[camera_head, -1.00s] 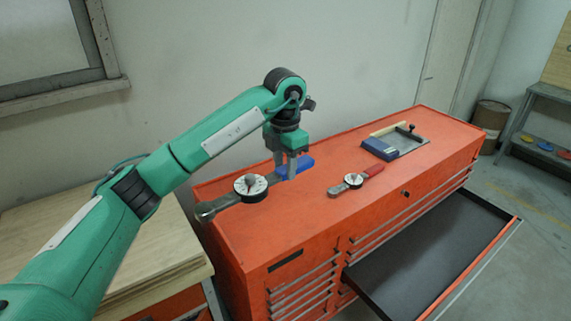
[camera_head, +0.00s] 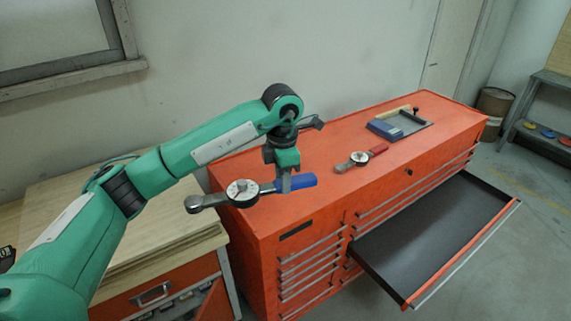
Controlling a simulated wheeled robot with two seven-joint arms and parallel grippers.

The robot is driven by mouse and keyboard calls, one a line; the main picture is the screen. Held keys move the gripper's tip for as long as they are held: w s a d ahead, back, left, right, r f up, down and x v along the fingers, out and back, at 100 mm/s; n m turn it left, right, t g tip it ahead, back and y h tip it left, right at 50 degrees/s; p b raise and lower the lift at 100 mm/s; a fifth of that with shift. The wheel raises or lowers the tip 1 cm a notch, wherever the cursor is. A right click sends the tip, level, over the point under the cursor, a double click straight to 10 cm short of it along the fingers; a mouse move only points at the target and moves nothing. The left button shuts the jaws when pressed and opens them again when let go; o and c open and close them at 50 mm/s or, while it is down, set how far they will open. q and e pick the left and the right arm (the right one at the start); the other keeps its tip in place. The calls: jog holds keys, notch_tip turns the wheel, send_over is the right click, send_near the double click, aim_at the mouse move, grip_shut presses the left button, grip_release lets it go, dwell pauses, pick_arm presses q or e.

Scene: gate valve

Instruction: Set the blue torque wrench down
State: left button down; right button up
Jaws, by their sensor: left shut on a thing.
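The blue torque wrench (camera_head: 243,194) has a blue handle, a round white dial and a grey head pointing left. My left gripper (camera_head: 285,186) is shut on it between the dial and the blue handle. The wrench is level and appears held above the left end of the orange tool chest (camera_head: 330,197); its head reaches out over the wooden bench. The exact gap below it cannot be told. My right gripper is not in view.
A red-handled torque wrench (camera_head: 358,159) lies on the chest top. Behind it is a grey tray (camera_head: 408,122) with a blue box (camera_head: 384,129). An open, empty drawer (camera_head: 435,240) juts from the chest front. A wooden bench (camera_head: 165,232) stands left.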

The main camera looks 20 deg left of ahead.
pick_arm(q)
jog(key=s+f+m, duration=2.1)
jog(key=f+m, duration=0.4)
jog(key=f, duration=0.1)
jog(key=shift+s+a, duration=0.2)
jog(key=shift+a, duration=0.15)
jog(key=shift+f, duration=0.1)
jog(key=shift+a, duration=0.1)
